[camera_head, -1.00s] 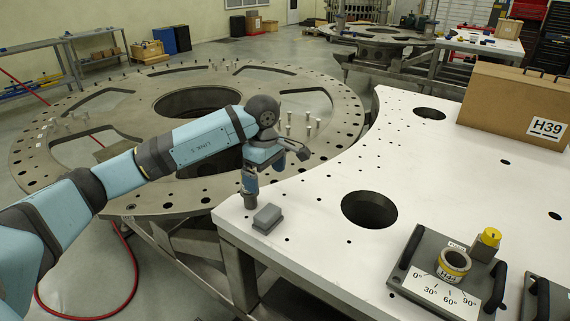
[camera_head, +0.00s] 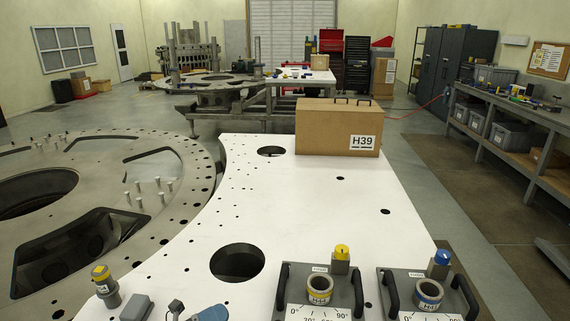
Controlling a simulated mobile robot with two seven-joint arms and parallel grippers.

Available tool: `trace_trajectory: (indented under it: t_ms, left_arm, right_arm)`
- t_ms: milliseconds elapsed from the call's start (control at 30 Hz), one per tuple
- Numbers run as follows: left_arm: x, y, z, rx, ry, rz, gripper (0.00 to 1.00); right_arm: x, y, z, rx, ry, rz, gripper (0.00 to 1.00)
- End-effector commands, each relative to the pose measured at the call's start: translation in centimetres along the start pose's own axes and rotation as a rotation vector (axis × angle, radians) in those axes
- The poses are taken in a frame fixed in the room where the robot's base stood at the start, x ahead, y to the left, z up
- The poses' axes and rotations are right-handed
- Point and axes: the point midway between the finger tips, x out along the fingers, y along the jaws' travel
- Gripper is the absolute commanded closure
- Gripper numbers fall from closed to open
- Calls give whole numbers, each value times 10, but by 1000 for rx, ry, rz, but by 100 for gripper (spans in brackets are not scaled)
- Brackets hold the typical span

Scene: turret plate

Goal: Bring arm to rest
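Part of my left arm shows at the bottom edge of the head view, as a light-blue link and a small dark-grey piece beside it. Its gripper fingers lie outside the picture. A grey cylindrical piece with a yellow top (camera_head: 104,284) stands upright on the near left edge of the white plate (camera_head: 290,215), apart from the visible arm parts. A small grey block (camera_head: 135,307) lies just right of it. My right arm and gripper are not in view.
A brown H39 box (camera_head: 338,128) stands at the plate's far end. Two handled angle-scale fixtures, one yellow-knobbed (camera_head: 288,293) and one blue-knobbed (camera_head: 440,285), sit at the near right. A large hole (camera_head: 237,262) opens in the plate. The round metal turret ring (camera_head: 150,240) is at left.

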Motion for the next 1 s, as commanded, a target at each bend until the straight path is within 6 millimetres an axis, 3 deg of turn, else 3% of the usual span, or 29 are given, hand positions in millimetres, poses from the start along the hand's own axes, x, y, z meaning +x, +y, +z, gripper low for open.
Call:
trace_trajectory:
  t_ms: [133,233,400,500,667,1000]
  left_arm:
    - [-41,27,-6,-527,-429,1,0]
    - [-82,58,-24,-880,-707,20,0]
    - [-151,102,-82,-1382,-1098,62,0]
    - [-176,116,-112,-1561,-1238,81,0]
    - [-192,123,-134,-1683,-1332,94,0]
    - [-193,124,-136,-1690,-1336,97,0]
  right_arm:
    - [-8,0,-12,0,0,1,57]
    - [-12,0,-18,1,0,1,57]
    - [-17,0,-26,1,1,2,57]
    - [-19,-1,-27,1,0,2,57]
    - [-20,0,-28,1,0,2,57]
    - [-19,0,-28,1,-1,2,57]
